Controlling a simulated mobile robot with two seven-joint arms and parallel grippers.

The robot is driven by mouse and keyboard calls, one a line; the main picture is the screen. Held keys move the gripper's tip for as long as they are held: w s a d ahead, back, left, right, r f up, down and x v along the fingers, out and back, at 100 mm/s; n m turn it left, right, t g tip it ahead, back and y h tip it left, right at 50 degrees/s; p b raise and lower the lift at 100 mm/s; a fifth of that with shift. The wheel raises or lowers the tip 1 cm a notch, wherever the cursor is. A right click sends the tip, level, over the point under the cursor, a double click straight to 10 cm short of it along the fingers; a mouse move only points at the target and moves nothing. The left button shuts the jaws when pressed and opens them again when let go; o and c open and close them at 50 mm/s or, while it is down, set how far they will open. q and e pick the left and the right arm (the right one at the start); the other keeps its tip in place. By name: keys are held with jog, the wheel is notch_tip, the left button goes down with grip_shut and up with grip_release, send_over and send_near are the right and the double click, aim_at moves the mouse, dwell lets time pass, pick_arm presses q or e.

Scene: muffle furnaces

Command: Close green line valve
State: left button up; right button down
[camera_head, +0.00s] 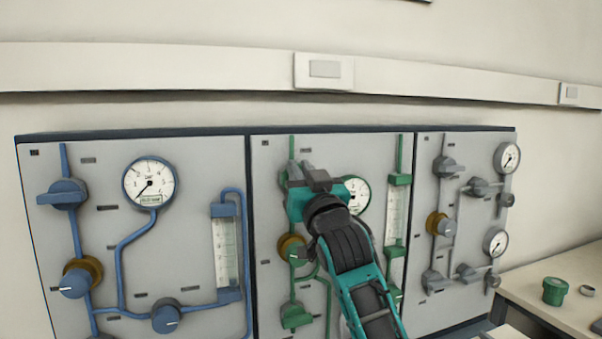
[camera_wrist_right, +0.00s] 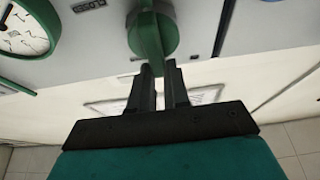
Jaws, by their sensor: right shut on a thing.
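The green line runs down the middle panel (camera_head: 262,215). My right gripper (camera_head: 298,174) is at the top of its left pipe in the head view, in front of the upper green valve, which it mostly hides. The right wrist view shows a green valve handle (camera_wrist_right: 148,40) pointing toward my gripper (camera_wrist_right: 160,72), with its end at the fingertips. The gripper is shut on this handle. My left gripper is not in view.
A green regulator with a brass collar (camera_head: 291,248) and a lower green valve (camera_head: 296,316) sit below. A green-rimmed gauge (camera_head: 355,194) is close beside my right gripper. A blue panel (camera_head: 105,230) is left, a grey panel (camera_head: 465,225) right.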

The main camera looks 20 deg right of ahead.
jog(key=shift+n, duration=0.5)
jog(key=shift+a+f+n+g+y, duration=0.35)
jog(key=shift+n+g+y, duration=0.7)
jog(key=shift+n, duration=2.5)
jog(key=shift+a+f+n+g+y, duration=0.35)
jog(key=shift+n+g+y, duration=0.7)
jog(key=shift+n, duration=2.55)
jog(key=shift+a+f+n+g+y, duration=0.35)
jog(key=shift+n+g+y, duration=0.7)
jog(key=shift+n, duration=2.5)
jog(key=shift+f, duration=0.1)
jog(key=c, duration=1.1)
grip_release()
jog(key=b+v, duration=0.1)
jog(key=v, duration=1.2)
jog(key=shift+b, duration=0.3)
